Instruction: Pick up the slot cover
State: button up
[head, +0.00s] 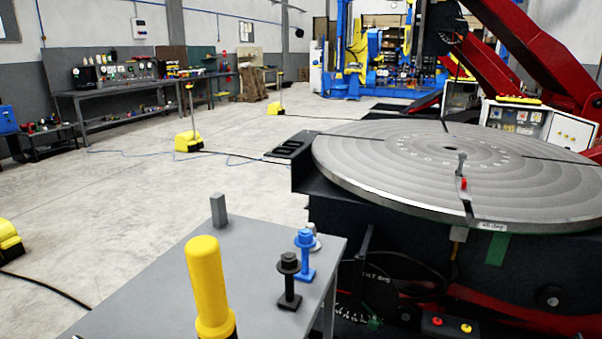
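I cannot tell for certain which thing is the slot cover. A plain grey upright bar (218,209) stands at the far left corner of the grey side table (150,290). The round positioner table (400,165) at the right has dark radial slots. A small grey upright piece with a red part (463,177) stands at its front slot. A small white label (491,227) is on the disc's front rim; its text is too small to read surely. My gripper is not in view.
On the side table stand a yellow cylinder (207,285), a black T-bolt (289,283), a blue T-bolt (305,256) and a partly hidden grey one (315,238). A black block with recesses (291,146) is left of the disc. Open floor (140,205) lies left, with cables across it.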

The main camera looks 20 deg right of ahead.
aim_at(464, 191)
jog(key=k+l+z, duration=0.1)
jog(key=l, duration=0.2)
jog(key=k+l, duration=0.15)
jog(key=l, duration=0.15)
jog(key=i+z, duration=0.1)
jog(key=z, duration=0.35)
jog(key=j+z, duration=0.15)
jog(key=z, duration=0.3)
jog(key=j+z, duration=0.15)
jog(key=z, duration=0.3)
jog(key=i, duration=0.05)
